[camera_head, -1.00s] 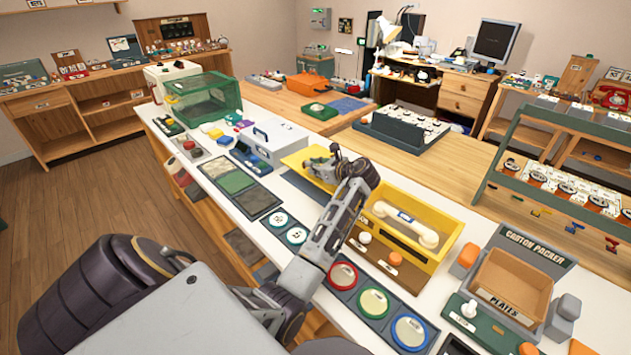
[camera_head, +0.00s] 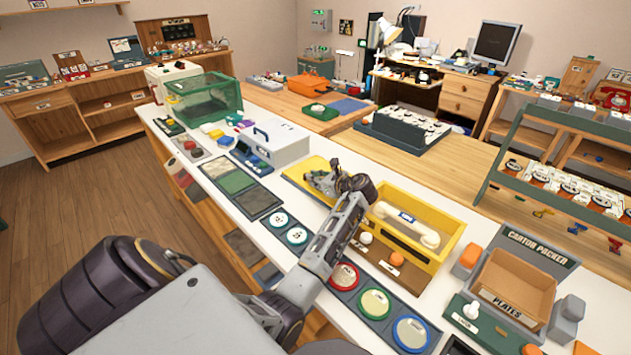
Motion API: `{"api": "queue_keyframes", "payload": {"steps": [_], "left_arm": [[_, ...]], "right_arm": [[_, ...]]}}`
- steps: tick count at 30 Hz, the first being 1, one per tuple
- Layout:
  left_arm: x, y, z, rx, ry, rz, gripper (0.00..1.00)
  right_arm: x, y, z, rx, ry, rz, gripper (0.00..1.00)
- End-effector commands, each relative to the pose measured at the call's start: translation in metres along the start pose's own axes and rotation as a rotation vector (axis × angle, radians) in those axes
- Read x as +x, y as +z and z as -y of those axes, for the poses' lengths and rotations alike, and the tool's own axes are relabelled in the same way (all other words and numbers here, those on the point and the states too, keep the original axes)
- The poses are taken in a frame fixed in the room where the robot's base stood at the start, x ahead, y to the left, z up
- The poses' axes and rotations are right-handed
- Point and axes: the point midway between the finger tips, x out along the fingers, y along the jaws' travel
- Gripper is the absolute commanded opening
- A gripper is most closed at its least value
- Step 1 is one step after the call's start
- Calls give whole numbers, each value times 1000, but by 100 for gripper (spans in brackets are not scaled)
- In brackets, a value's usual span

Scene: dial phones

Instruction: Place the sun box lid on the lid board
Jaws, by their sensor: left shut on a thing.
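The yellow sun box lid (camera_head: 296,175) is a flat panel in the middle of the white counter, partly hidden by my left gripper. My left gripper (camera_head: 322,182) is shut on the lid from above. The lid covers the spot where the dark lid board showed, so I cannot see the board now. The lid looks low and nearly flat; I cannot tell if it touches the board. The open yellow box (camera_head: 452,243) with a white handset (camera_head: 410,225) in it stands just right of my left arm. My right gripper is not in view.
A white case (camera_head: 275,142) and a green mesh crate (camera_head: 205,100) stand behind the lid. Dark panels (camera_head: 236,181) lie to its left. Red, green (camera_head: 374,303) and blue discs lie in front of the yellow box. A carton packer (camera_head: 513,285) stands at right.

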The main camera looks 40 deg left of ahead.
Motion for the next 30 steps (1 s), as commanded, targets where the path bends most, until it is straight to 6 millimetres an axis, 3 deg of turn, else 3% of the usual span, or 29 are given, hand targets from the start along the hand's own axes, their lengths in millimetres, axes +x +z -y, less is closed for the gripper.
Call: {"api": "queue_keyframes", "payload": {"steps": [6,7,12,23,30], "left_arm": [[0,-1,0,1,0,-1,0],[0,-2,-1,3,1,-3,12],[0,-2,0,3,1,-3,32],[-1,-1,0,2,1,-2,32],[-14,-1,0,2,-1,-2,32]], "right_arm": [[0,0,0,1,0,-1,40],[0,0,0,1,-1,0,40],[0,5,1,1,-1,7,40],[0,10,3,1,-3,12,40],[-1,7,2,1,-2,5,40]]}}
